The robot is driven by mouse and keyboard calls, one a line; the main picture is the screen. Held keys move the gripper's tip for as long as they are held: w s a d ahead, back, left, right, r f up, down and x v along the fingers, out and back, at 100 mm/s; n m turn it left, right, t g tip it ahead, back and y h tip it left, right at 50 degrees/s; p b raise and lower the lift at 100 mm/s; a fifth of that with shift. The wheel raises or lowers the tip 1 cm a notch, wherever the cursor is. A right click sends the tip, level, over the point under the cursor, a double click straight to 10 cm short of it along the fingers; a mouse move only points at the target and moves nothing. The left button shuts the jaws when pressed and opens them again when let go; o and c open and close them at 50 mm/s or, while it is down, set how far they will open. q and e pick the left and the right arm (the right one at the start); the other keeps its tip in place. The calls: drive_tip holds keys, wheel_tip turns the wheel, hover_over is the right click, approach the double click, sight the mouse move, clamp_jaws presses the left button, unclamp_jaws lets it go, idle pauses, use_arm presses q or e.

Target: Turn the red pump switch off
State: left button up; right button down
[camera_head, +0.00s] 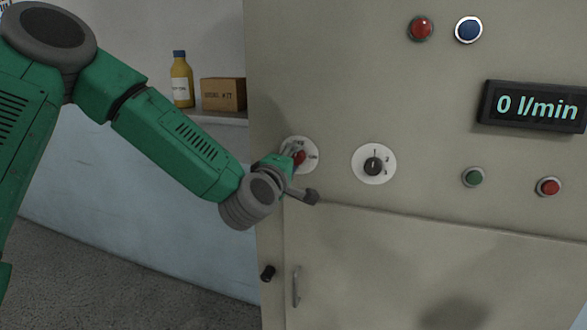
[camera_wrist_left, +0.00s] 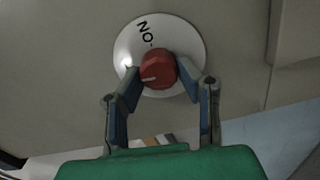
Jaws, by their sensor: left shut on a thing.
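The red pump switch (camera_head: 299,157) is a red rotary knob on a round white dial on the front of the beige cabinet. In the left wrist view the red knob (camera_wrist_left: 156,72) sits between the two fingers of my left gripper (camera_wrist_left: 158,82), which is shut on it. A white mark shows on the knob, and the letters "ON" appear rotated on the dial's upper part. In the head view my left gripper (camera_head: 291,160) partly hides the knob and dial. My right gripper is not in view.
A black selector knob (camera_head: 374,166) on a white dial is to the right. Further right are a green button (camera_head: 473,177), a red button (camera_head: 548,187) and a display (camera_head: 532,106) reading "0 l/min". A bottle (camera_head: 181,80) and a box (camera_head: 223,94) stand on a ledge behind my arm.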

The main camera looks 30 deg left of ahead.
use_arm(q)
drive_tip(key=shift+s+f+n+b, duration=0.1)
drive_tip(key=shift+f+n+b, duration=0.35)
drive_tip(key=shift+n, duration=0.35)
drive_tip(key=shift+r, duration=0.1)
drive_tip(key=o, duration=0.9)
drive_tip(key=shift+o, duration=1.2)
drive_tip(key=shift+a, duration=0.1)
drive_tip(key=shift+r, duration=0.1)
drive_tip(key=v, duration=0.7)
